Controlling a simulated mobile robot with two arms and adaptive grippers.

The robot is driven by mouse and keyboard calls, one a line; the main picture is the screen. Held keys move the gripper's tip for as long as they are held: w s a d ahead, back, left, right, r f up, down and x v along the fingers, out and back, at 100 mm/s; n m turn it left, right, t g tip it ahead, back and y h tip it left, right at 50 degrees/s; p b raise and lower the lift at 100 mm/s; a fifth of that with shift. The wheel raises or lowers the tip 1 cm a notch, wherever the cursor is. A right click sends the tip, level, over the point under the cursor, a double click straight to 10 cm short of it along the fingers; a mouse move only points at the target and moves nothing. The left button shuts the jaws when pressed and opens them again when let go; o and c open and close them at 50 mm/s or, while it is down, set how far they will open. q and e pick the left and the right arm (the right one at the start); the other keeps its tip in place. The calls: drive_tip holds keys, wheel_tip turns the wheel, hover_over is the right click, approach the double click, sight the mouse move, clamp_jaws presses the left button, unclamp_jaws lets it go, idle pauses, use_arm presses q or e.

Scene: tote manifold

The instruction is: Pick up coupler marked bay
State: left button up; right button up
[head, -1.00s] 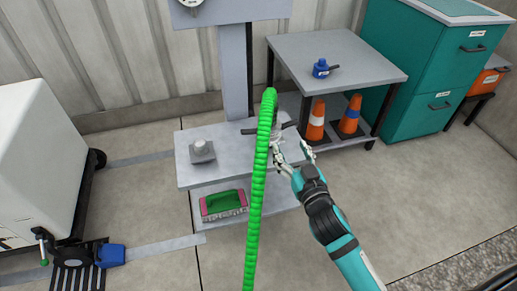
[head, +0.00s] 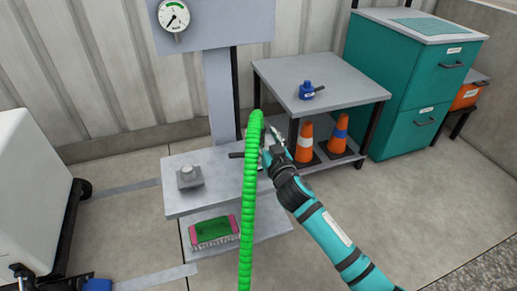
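A blue coupler (head: 306,90) with a dark handle sits on the grey side table; its small label is unreadable. A green ribbed hose (head: 249,205) arches up from the bottom of the head view and bends over beside the grey stand. My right gripper (head: 266,143) is at the hose's upper end, in front of the stand's shelf. The hose and my own wrist partly hide its fingers, so I cannot tell whether they grip anything. A dark bar (head: 238,155) shows just left of the hose. I see no readable "bay" mark. My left gripper is out of view.
The grey stand (head: 218,100) carries a gauge (head: 173,16), a grey block with a knob (head: 189,177) and a green-and-pink brush (head: 214,231) below. Orange cones (head: 305,144) stand under the side table (head: 345,85). A teal cabinet (head: 398,75) is at right.

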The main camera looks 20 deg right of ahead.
sight(260, 132)
drive_tip(key=w, duration=0.4)
drive_tip(key=shift+b, duration=0.3)
clamp_jaws()
drive_tip(key=shift+r, duration=0.1)
